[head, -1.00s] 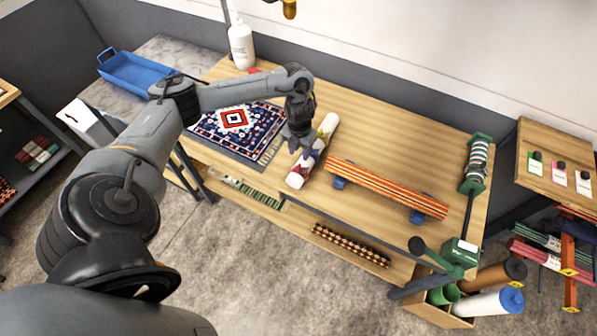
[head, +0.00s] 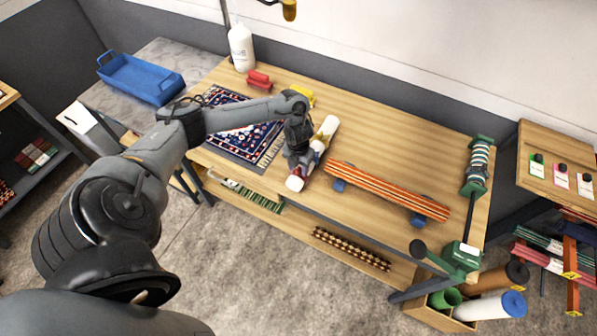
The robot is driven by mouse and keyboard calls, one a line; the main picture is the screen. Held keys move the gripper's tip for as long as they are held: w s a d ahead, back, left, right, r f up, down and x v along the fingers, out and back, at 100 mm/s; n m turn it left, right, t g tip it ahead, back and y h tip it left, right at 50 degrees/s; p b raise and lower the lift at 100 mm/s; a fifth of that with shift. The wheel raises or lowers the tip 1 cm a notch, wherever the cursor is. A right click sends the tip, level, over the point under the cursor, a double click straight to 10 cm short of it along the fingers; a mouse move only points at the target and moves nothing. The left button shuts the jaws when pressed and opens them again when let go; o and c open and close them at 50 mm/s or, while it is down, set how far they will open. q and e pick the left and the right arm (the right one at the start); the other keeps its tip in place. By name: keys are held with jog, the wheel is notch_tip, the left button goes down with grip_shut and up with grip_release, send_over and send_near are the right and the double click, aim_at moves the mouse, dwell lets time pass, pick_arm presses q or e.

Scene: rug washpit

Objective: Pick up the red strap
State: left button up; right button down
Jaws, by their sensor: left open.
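My left gripper (head: 300,168) is open, pointing down over the near part of a pale roll (head: 327,126) on the wooden table. The roll has coloured patches of yellow, blue and red, and my gripper and wrist hide much of its middle. I cannot clearly make out a red strap; a small reddish patch shows on the roll beside the gripper. A red object (head: 259,79) lies at the back of the table, but its shape is too small to call a strap. I cannot tell whether the fingers touch the roll. My right gripper is out of view.
A patterned rug (head: 233,137) lies left of the roll. An orange striped roll (head: 385,188) rests on blue supports to the right. A white bottle (head: 241,47) stands at the back, and a green-ended spool rack (head: 477,165) at the right edge. Table behind the striped roll is clear.

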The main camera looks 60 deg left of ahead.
pick_arm(q)
jog(key=shift+c, duration=0.4)
grip_shut()
jog(key=shift+r, duration=0.1)
